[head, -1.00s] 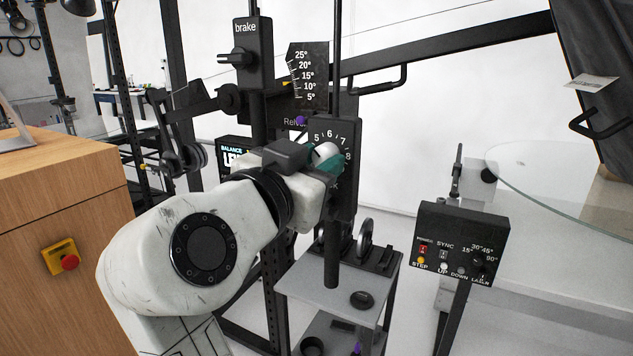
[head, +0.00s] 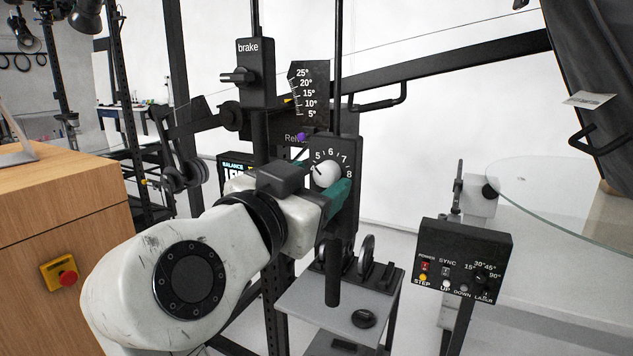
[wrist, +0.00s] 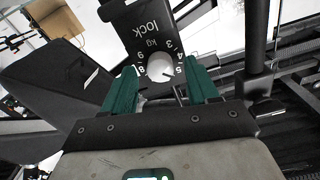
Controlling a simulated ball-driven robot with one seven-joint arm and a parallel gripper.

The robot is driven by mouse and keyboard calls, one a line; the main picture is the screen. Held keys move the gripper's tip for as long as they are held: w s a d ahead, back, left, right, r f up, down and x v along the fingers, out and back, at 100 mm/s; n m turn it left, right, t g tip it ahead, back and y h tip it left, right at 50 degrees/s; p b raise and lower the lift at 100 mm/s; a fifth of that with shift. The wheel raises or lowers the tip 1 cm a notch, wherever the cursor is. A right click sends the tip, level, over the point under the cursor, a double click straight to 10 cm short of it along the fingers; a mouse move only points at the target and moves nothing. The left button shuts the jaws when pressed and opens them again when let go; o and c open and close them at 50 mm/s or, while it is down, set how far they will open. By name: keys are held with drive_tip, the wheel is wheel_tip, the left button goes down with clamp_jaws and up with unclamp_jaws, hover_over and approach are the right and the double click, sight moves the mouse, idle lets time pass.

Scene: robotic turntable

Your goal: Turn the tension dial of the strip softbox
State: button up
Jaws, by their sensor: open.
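The dial's round white knob (head: 326,174) sits on an upright black scale plate (head: 346,147). In the head view the numbers 5 to 8 show around it, and its dark mark points toward the 5. In the wrist view the knob (wrist: 160,68) and plate (wrist: 150,28), lettered "lock" and "kg", appear upside down. My gripper (wrist: 161,76) is open, its green fingers on either side of the knob in that picture. I cannot tell whether they touch it.
A brake box (head: 252,72) and an angle scale (head: 309,95) stand above the dial. A display (head: 234,168) is partly behind my arm. A control box (head: 464,257) and glass disc (head: 570,200) are at right. A wooden cabinet (head: 60,205) with a red button (head: 68,278) is at left.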

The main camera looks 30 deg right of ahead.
drive_tip(key=v, duration=0.9)
drive_tip(key=shift+s+a+b, duration=0.2)
drive_tip(key=shift+a+b, duration=0.1)
drive_tip(key=shift+b, duration=0.15)
